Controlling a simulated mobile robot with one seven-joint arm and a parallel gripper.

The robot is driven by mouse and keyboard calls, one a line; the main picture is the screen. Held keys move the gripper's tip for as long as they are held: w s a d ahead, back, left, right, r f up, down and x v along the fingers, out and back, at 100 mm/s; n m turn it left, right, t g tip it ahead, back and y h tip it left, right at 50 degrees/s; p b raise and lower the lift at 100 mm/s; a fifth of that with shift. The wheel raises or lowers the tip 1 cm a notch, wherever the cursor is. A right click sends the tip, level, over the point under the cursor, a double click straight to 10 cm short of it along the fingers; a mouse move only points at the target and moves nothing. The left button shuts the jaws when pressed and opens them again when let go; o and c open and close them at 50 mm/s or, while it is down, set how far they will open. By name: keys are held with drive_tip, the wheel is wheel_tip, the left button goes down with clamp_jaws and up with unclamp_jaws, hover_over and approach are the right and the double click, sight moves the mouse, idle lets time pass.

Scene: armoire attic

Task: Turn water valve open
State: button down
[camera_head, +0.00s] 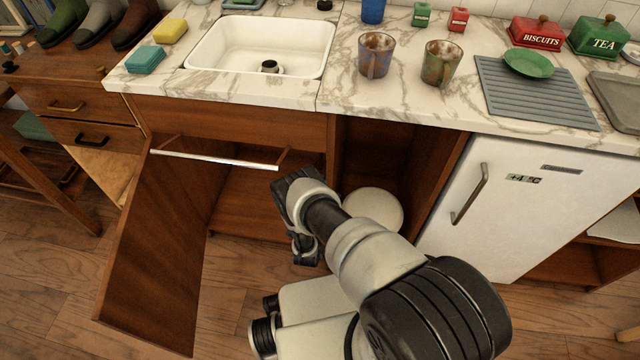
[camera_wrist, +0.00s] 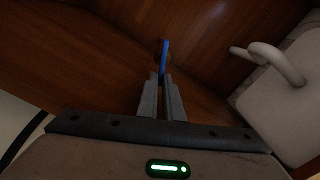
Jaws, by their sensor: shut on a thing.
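In the wrist view a thin blue valve handle (camera_wrist: 164,57) stands out in front of brown wooden panels inside the cupboard. My gripper (camera_wrist: 162,80) has its two grey fingers close together on the near end of this handle, shut on it. The rest of the handle shows beyond the fingertips. In the head view my arm reaches down into the open cupboard under the sink, and the valve and fingertips are hidden there.
An open cupboard door (camera_head: 155,250) stands to the left, with a pale rail (camera_head: 215,160) across the opening. A white rounded object (camera_head: 374,209) sits right of my wrist. A white fridge (camera_head: 510,200) is further right. The sink (camera_head: 262,45) is above.

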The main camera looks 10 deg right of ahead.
drive_tip(key=m, duration=0.2)
drive_tip(key=f+m, duration=0.1)
drive_tip(key=m, duration=0.1)
drive_tip(key=shift+d+m, duration=0.2)
drive_tip(key=shift+m, duration=0.2)
idle(0.4)
drive_tip(key=c, duration=1.9)
unclamp_jaws()
drive_tip(key=shift+a, duration=0.1)
